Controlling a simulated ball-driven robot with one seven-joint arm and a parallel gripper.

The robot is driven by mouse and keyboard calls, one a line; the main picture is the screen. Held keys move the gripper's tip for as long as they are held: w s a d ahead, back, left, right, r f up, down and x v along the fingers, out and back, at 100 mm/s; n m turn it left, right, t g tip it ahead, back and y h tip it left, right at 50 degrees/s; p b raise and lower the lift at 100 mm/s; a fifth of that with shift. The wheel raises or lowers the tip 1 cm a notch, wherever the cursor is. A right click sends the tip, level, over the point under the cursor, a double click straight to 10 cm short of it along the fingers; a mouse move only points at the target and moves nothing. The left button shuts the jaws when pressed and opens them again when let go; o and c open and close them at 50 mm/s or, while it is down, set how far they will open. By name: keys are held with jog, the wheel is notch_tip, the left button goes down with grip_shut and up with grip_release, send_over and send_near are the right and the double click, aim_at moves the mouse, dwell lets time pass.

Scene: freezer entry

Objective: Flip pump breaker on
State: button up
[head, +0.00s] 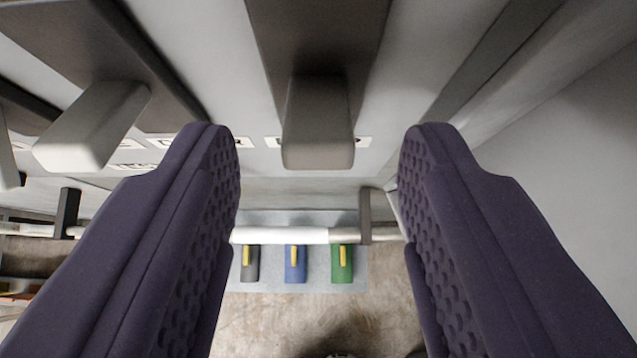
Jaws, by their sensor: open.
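A grey breaker lever (318,128) juts from a dark slot in the pale panel at the top centre. My gripper (320,135) is open, with one purple padded finger on each side of this lever and a wide gap to both. Nothing is between the fingers except the lever, and they do not appear to touch it. A second grey lever (92,128) stands in its own dark slot to the left, beyond my left finger. White label strips are partly hidden behind the levers and finger. Their text is too small to read, so I cannot tell which lever is the pump breaker.
A white horizontal rail (280,236) on dark brackets (366,215) runs below the panel. Beyond it, a pale blue-grey board (325,280) carries a grey, a blue and a green block with yellow parts. A plain grey wall (570,150) closes the right side.

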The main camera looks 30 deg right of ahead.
jog(key=v, duration=0.4)
jog(key=shift+s, duration=0.1)
jog(key=shift+a+r, duration=0.1)
jog(key=a+r+n+t+y+b, duration=0.15)
jog(key=a+r+b, duration=0.25)
jog(key=a+b, duration=0.5)
jog(key=a+r+n+t+y+b, duration=0.15)
jog(key=a+r+b, duration=0.45)
jog(key=a, duration=0.6)
jog(key=s+a+r+n+t+y+b, duration=0.2)
jog(key=s+a+r+b, duration=0.3)
jog(key=s+a+b, duration=0.5)
jog(key=s+a+n+t, duration=0.1)
jog(key=s+a, duration=0.2)
jog(key=shift+a+r+t+y+b, duration=0.2)
jog(key=shift+a+t+y+b, duration=0.1)
jog(key=shift+a, duration=0.1)
jog(key=shift+c, duration=0.2)
